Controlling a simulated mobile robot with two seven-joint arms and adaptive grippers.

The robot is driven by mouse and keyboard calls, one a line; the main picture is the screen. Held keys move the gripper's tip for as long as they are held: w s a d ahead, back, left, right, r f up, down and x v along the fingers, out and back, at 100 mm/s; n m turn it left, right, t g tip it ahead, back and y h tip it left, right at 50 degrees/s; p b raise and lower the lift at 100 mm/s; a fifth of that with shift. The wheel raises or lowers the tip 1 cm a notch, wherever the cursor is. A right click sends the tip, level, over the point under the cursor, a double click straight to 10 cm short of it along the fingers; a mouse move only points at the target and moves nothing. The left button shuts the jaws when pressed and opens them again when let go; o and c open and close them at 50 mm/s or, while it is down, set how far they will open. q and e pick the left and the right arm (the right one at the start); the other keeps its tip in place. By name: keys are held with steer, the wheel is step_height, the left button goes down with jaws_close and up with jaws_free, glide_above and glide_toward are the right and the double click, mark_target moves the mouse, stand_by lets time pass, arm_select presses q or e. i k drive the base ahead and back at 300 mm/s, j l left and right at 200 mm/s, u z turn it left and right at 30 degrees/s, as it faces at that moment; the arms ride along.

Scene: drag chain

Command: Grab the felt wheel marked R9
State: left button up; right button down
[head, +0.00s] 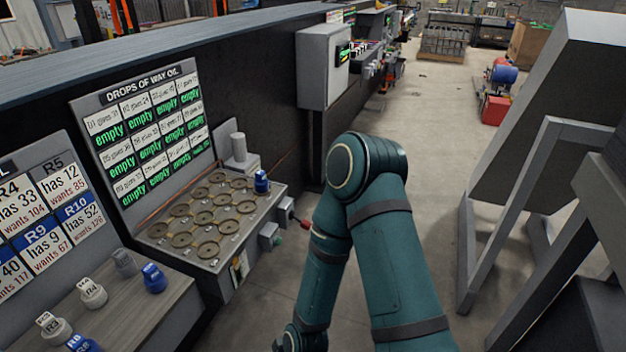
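I cannot read an R9 mark on any wheel. A blue wheel (262,182) sits at the far right corner of the grey tray of round brass cups (215,262); its mark is too small to read. Another blue wheel (153,279) stands on the grey shelf (150,318) at lower left; its tag seems to read R10. A third blue wheel (82,345), cut off by the bottom edge, has a tag that may read R8. One of my teal arms is folded in the middle, its wrist at the bottom edge. Neither gripper shows.
Grey and white wheels (92,294) also stand on the shelf, with a bare patch before them. A board (42,215) lists R9 as has 9, wants 67. A drops-of-way-oil board (145,130) stands behind the tray. A grey frame (530,190) stands at right.

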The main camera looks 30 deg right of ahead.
mark_target(261, 186)
steer(key=z, duration=0.65)
steer(key=i+l+u, duration=0.2)
steer(key=i+l, duration=0.2)
steer(key=i+l+u, duration=0.2)
steer(key=i+l, duration=0.15)
steer(key=l, duration=0.25)
